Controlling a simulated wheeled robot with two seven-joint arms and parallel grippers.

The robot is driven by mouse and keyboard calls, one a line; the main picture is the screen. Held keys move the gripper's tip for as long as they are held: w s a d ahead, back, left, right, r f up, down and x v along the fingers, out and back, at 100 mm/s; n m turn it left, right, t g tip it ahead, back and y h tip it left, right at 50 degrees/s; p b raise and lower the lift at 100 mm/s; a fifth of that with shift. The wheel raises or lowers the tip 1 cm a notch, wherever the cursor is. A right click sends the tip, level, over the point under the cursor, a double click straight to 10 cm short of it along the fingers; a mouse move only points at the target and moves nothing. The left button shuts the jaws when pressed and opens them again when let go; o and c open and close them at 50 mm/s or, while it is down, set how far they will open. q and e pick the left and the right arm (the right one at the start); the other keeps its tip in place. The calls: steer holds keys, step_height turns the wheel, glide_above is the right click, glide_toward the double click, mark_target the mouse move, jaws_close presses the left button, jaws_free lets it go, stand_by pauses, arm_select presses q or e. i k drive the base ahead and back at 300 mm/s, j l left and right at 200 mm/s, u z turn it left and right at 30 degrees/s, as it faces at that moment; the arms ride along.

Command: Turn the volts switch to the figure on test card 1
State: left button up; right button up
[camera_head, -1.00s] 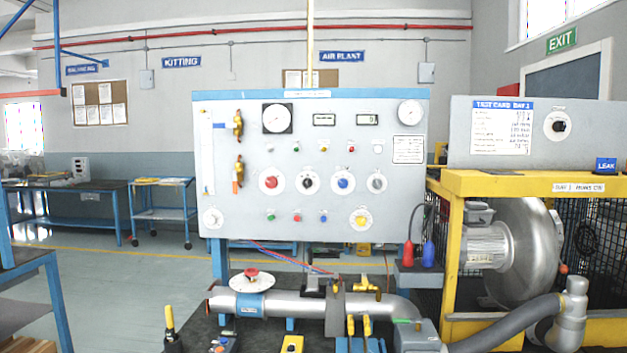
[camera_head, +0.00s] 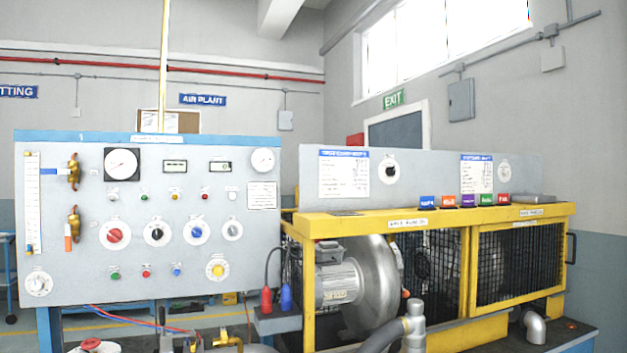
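A blue-headed test card (camera_head: 343,174) is on the grey back panel above the yellow blower frame; its small print is too fine to read. A black rotary knob on a white dial (camera_head: 389,169) is just right of it. A second blue-headed card (camera_head: 476,173) is further right, with a pale dial (camera_head: 504,171) beside it. The grey control panel (camera_head: 140,284) at left carries red (camera_head: 115,235), black (camera_head: 157,233), blue (camera_head: 196,231) and grey (camera_head: 232,230) knobs. I cannot tell which is the volts switch. Neither gripper is in view.
The yellow frame (camera_head: 465,215) with mesh guards encloses a silver blower (camera_head: 375,280). Several coloured tags (camera_head: 450,201) stand on its top. A grey hose (camera_head: 385,335) curves in front.

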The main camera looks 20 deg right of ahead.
mark_target(157, 234)
steer(key=i+l+z, duration=0.1)
steer(key=i+z, duration=0.15)
steer(key=i, duration=0.8)
